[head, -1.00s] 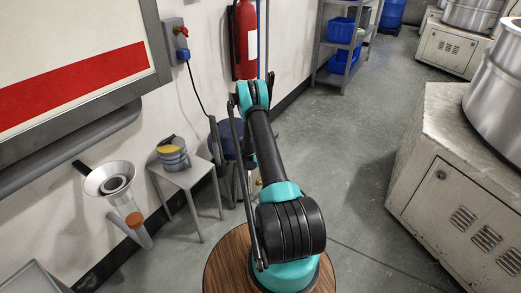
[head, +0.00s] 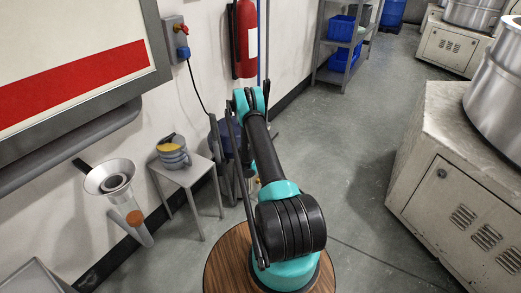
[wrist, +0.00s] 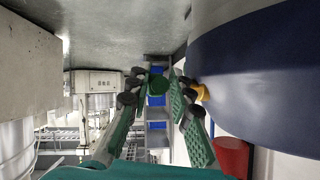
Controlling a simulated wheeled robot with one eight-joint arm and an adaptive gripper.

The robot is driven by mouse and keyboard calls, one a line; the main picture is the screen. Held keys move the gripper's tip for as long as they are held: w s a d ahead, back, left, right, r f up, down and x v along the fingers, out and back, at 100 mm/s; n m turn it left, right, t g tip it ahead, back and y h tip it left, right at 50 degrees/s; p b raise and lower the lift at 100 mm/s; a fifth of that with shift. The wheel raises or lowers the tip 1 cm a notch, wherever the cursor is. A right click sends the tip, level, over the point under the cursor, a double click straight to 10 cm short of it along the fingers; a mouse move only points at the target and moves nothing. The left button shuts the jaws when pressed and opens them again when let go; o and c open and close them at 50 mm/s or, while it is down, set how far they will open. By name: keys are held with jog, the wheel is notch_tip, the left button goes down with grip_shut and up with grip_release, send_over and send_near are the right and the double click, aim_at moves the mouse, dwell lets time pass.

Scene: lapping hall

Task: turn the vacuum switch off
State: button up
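The vacuum appears to be the dark blue round body (head: 226,139) beside the wall in the head view, largely hidden behind my arm. In the wrist view its blue side (wrist: 265,75) fills the right, close to my fingers. A small yellow-orange part (wrist: 201,91), possibly the switch, sticks out from its edge, just right of my right finger. Its setting cannot be read. My gripper (wrist: 157,86) is open, with its green fingers apart and the yellow part outside them. A green round shape shows between the fingertips; I cannot tell what it is.
A stool (head: 184,165) with a banded pot (head: 173,153) stands by the wall. A fire extinguisher (head: 244,40) and a socket box (head: 175,40) hang there. A shelf (head: 330,73) with blue bins stands behind. The floor between the wall and the cabinets (head: 465,190) is clear.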

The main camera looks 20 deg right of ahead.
jog(key=shift+o, duration=1.3)
notch_tip(320, 180, up, 10)
